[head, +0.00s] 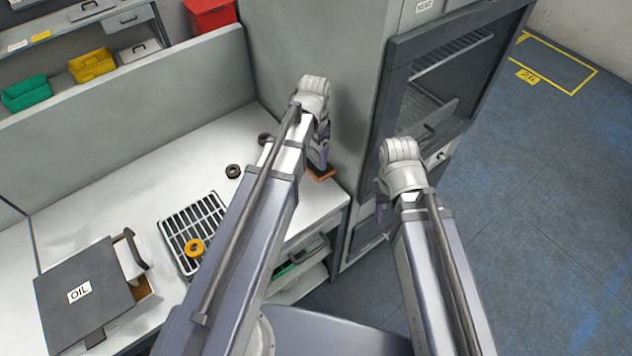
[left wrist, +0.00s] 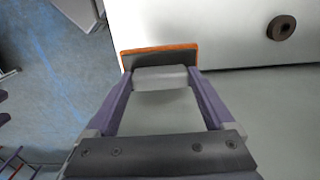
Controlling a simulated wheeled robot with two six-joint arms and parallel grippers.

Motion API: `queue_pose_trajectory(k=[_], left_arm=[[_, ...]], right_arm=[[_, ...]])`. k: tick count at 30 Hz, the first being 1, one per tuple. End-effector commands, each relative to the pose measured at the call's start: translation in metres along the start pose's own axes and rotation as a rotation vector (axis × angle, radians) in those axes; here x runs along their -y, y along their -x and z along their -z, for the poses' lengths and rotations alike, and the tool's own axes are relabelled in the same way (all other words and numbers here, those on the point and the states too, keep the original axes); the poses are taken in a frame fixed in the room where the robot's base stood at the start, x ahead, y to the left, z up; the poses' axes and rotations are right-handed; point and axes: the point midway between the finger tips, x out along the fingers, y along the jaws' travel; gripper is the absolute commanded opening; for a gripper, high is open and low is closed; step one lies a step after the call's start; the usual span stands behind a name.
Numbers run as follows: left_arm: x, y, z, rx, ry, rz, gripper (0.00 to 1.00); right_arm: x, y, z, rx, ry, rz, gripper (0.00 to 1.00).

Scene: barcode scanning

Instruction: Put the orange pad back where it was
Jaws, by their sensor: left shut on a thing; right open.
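The orange pad (head: 321,174) is at the right end of the white workbench (head: 110,205), near its edge and close to the grey cabinet. My left gripper (head: 319,158) is shut on it from above. In the left wrist view the pad (left wrist: 158,53) shows a thin orange rim and a dark face, with a grey grip block (left wrist: 162,79) between the fingers. I cannot tell whether the pad touches the bench. My right gripper (head: 381,208) is open, to the right of the bench in front of the cabinet; its fingers are partly hidden.
Dark ring (head: 233,171) and orange ring (head: 194,247) lie left of my left arm, the orange one on a black grate (head: 172,228). An OIL box (head: 80,290) stands front left. The grey cabinet (head: 300,45) rises behind the pad. Floor is open at right.

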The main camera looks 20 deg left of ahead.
Motion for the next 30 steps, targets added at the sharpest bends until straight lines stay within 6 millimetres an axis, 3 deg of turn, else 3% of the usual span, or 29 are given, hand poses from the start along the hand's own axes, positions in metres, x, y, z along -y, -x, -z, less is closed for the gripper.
queue_pose_trajectory(k=[5, 16, 25, 30], left_arm=[[-0.001, -0.01, -0.001, 0.0, 0.0, 0.0, 0.42], [-0.001, -0.062, -0.001, 0.0, 0.001, 0.0, 0.42], [-0.001, -0.067, -0.001, 0.0, 0.002, 0.0, 0.42], [-0.001, -0.085, -0.001, 0.0, 0.002, 0.0, 0.42]], right_arm=[[0.001, -0.01, 0.001, 0.0, 0.0, 0.0, 0.5], [0.006, -0.061, 0.004, 0.0, 0.0, 0.0, 0.5], [0.006, -0.066, 0.004, 0.0, -0.001, 0.0, 0.5], [0.008, -0.084, 0.005, 0.0, -0.001, 0.0, 0.5]])
